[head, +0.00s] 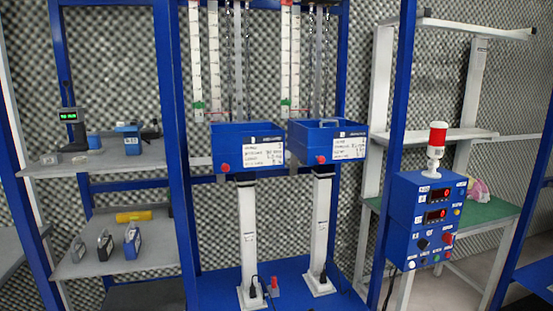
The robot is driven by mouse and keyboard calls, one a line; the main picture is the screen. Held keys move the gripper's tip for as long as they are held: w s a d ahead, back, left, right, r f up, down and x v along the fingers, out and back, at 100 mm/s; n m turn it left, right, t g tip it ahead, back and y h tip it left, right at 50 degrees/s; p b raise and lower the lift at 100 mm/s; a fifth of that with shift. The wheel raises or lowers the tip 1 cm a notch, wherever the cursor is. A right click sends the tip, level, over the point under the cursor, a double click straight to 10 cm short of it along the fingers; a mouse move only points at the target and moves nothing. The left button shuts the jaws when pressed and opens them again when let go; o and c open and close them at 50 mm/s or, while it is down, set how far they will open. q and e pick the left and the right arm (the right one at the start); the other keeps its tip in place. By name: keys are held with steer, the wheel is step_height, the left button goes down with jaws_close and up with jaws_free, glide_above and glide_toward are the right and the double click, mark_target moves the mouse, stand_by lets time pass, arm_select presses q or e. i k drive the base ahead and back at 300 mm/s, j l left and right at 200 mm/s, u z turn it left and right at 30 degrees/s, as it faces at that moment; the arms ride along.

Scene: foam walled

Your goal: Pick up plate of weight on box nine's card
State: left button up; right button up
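Two blue boxes hang side by side in a blue frame, the left box (222,150) and the right box (302,145). Each has a white card on its front, the left card (265,158) and the right card (347,150). The cards carry several lines of text too small to read, so I cannot tell which box is nine. Neither of my grippers is in view.
The upper left shelf (105,163) holds a scale with a green display (68,116) and a small blue box (127,140). A yellow cylinder (134,216) lies on the lower shelf. A blue control panel (421,224) with a red lamp (438,138) stands at right, before a green-topped bench (490,211).

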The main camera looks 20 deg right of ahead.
mark_target(78, 251)
steer(key=i+l+u, duration=0.15)
steer(key=u, duration=0.25)
steer(key=i+l+u, duration=0.2)
steer(key=u, duration=0.25)
steer(key=i+l+u, duration=0.15)
steer(key=u, duration=0.25)
steer(key=i+l, duration=0.15)
steer(key=l, duration=0.25)
steer(key=i+l+u, duration=0.15)
steer(key=l, duration=0.7)
steer(key=i+l+u, duration=0.1)
steer(key=l, duration=0.3)
steer(key=i, duration=0.05)
